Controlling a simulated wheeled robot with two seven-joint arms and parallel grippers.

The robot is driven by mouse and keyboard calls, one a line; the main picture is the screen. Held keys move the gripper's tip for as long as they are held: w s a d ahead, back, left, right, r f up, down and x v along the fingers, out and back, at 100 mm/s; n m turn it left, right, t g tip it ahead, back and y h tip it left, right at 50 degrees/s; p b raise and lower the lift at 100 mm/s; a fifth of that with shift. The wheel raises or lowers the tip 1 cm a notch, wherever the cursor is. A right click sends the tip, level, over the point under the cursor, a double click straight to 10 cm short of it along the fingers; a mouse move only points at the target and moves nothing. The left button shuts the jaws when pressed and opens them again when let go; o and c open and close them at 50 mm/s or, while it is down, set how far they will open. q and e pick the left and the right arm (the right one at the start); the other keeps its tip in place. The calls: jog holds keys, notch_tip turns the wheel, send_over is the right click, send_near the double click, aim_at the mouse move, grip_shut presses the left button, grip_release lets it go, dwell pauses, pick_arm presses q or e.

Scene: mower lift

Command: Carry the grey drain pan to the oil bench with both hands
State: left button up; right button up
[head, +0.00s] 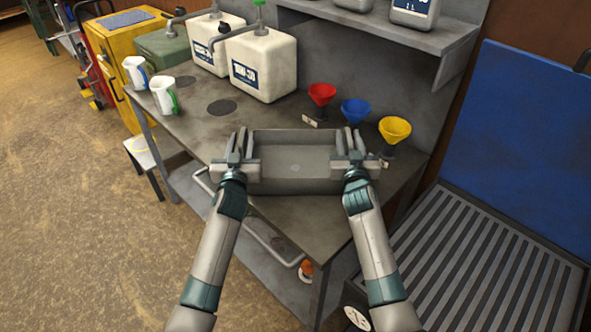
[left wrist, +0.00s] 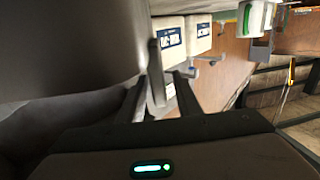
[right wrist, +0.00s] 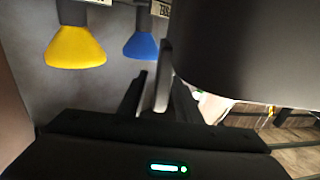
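The grey drain pan (head: 295,183) is an open rectangular tray. It is level over the front right part of the oil bench top (head: 200,130) and appears to rest there. My left gripper (head: 240,146) is at the pan's left end and my right gripper (head: 352,144) at its right end. In the left wrist view, an upright grey grip piece (left wrist: 156,75) stands between the fingers, with a gap to the outer finger. The right wrist view shows a similar piece (right wrist: 163,78) with a gap to its outer finger. Both grippers look open around these pieces.
Red (head: 321,94), blue (head: 356,110) and yellow (head: 395,130) funnels stand behind the pan. White jugs (head: 262,65) and two white pitchers (head: 163,95) are further left. A shelf (head: 380,30) hangs above. A slatted grey platform (head: 480,270) is at the right.

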pick_arm(q)
jog(key=s, duration=1.1)
pick_arm(e)
jog(key=shift+s, duration=0.15)
jog(key=s, duration=1.1)
jog(key=shift+s, duration=0.4)
